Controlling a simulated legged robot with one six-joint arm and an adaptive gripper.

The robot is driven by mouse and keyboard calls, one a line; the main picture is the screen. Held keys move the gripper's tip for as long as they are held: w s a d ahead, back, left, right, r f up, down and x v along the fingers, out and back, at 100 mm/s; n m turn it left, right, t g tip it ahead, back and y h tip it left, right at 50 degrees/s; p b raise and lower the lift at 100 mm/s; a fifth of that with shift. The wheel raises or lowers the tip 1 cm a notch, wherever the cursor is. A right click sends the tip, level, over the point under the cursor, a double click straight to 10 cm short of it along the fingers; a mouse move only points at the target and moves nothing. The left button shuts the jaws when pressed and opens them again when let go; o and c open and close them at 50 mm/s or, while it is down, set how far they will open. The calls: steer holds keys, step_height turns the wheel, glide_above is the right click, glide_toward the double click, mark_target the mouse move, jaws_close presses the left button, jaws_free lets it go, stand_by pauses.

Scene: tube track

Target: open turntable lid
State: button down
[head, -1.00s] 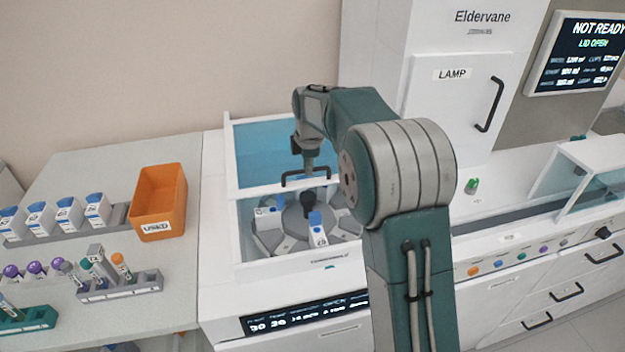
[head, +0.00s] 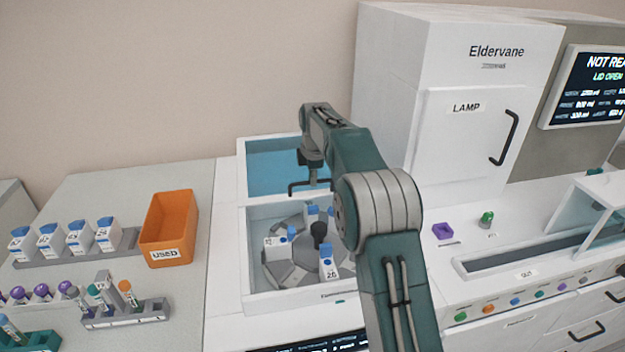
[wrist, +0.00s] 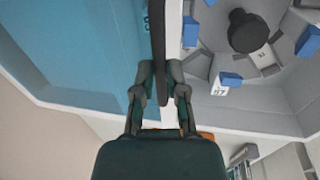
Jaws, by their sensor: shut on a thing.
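The turntable lid (head: 272,165) is a blue see-through panel with a white frame, at the back of the turntable bay. Its dark bar handle (head: 291,189) shows along its front edge, and in the wrist view the handle (wrist: 157,45) runs between my fingers. My gripper (wrist: 160,95) is shut on the handle. In front of the lid, the turntable (head: 290,262) lies uncovered, with a black centre knob (head: 319,234) and several blue-capped white containers around it. My arm hides the right side of the bay.
An orange bin marked USED (head: 168,232) stands left of the turntable bay. Racks of bottles and tubes are further left. A tall white cabinet marked LAMP (head: 462,150) rises behind and right of my arm. The screen (head: 590,85) at right shows "LID OPEN".

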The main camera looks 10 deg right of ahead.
steer(key=shift+d+f, duration=0.1)
steer(key=c, duration=0.7)
jaws_free()
steer(key=r, duration=0.4)
steer(key=s+r, duration=0.1)
steer(key=r, duration=0.2)
steer(key=s+r, duration=0.1)
steer(key=r, duration=0.3)
steer(key=shift+s+r, duration=0.1)
steer(key=shift+r, duration=0.25)
